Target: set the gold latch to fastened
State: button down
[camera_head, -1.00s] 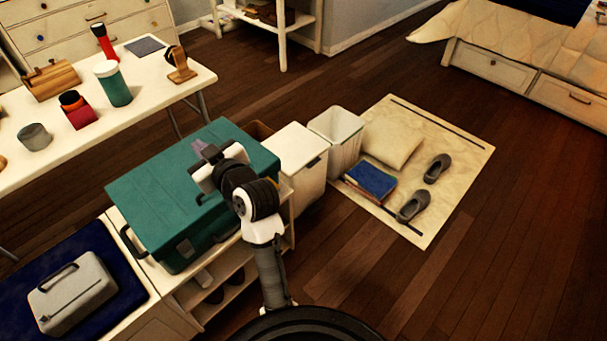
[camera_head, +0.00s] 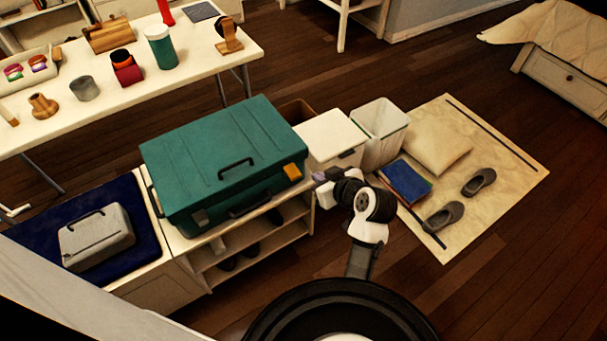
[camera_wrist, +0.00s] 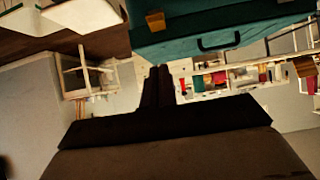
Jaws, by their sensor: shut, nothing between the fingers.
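The gold latch (camera_head: 293,172) sits at the right end of the front side of a teal case (camera_head: 215,150), close to the lid edge. I cannot tell whether it is fastened or open. In the wrist view, which is upside down, the gold latch (camera_wrist: 155,20) shows on the teal case (camera_wrist: 185,35) near the top. My gripper (camera_head: 320,177) is just right of the latch and apart from it. Its fingers (camera_wrist: 160,72) are together and empty, below the latch in the wrist view.
A grey box (camera_head: 97,237) lies on a blue mat to the left. Slippers (camera_head: 443,216) lie on a rug.

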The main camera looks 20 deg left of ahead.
jog(key=shift+a, duration=0.1)
jog(key=p, duration=0.2)
send_near(293, 172)
notch_tip(293, 172, up, 3)
jog(key=w+a, duration=0.1)
jog(key=a, duration=0.1)
jog(key=shift+w+a+f, duration=0.1)
jog(key=shift+w+f, duration=0.05)
jog(key=shift+f, duration=0.7)
jog(key=shift+w+a+f, duration=0.15)
jog(key=shift+w+f, duration=0.05)
jog(key=shift+f, duration=0.65)
jog(key=shift+w+a+f, duration=0.1)
jog(key=shift+w+f, duration=0.05)
jog(key=shift+f, duration=0.65)
jog(key=shift+f, duration=0.15)
jog(key=shift+d+f+b, duration=0.1)
jog(key=shift+f+b, duration=0.05)
jog(key=shift+b, duration=0.7)
